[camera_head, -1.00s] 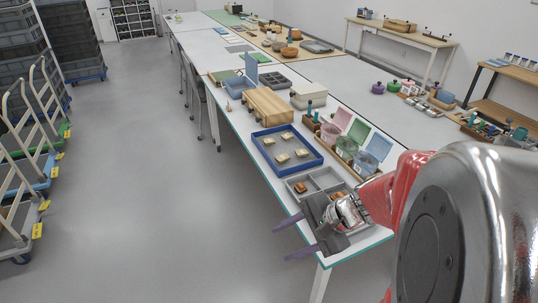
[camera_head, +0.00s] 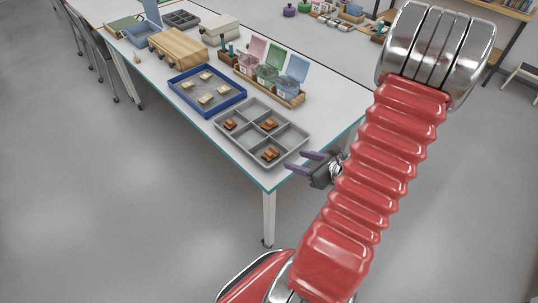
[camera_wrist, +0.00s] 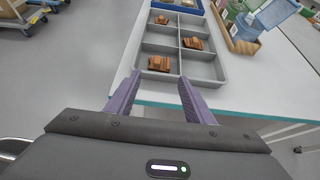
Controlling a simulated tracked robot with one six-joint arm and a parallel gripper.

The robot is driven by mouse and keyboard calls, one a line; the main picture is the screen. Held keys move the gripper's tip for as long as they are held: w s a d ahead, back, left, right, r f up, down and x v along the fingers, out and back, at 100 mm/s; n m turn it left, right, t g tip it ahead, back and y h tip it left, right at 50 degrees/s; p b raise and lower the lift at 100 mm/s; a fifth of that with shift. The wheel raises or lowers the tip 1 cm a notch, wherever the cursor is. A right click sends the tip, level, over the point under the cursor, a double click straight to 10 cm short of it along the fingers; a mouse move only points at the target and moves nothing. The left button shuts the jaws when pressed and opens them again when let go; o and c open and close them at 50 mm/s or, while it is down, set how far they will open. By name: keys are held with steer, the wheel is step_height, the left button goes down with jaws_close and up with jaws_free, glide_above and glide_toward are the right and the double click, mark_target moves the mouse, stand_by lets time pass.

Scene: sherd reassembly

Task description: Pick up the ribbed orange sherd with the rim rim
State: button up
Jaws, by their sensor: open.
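A grey divided tray (camera_head: 287,127) stands near the table's front corner. Orange-brown sherds lie in separate compartments of it: one at the left (camera_head: 231,124), one at the upper right (camera_head: 269,123) and one at the front (camera_head: 270,154). In the wrist view they show at the near left (camera_wrist: 158,63), the middle right (camera_wrist: 193,43) and the far left (camera_wrist: 162,20). They are too small for me to tell which has a rim. My gripper (camera_head: 291,168) is open and empty, just off the table's corner. In the wrist view its purple fingers (camera_wrist: 158,92) point toward the tray and touch no sherd.
A blue tray (camera_head: 239,99) with several pale pieces stands behind the grey tray. A wooden rack (camera_head: 292,100) with pink, green and blue lidded bins is beside it. The table's teal edge (camera_head: 229,155) runs along the front. Open floor lies at the left.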

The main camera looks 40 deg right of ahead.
stand_by(0.3)
glide_toward(273, 156)
steer(key=shift+w+f, duration=0.2)
steer(key=shift+w, duration=1.85)
steer(key=shift+x, duration=2.65)
steer(key=shift+f, duration=0.1)
steer(key=c, duration=0.7)
steer(key=shift+r, duration=0.2)
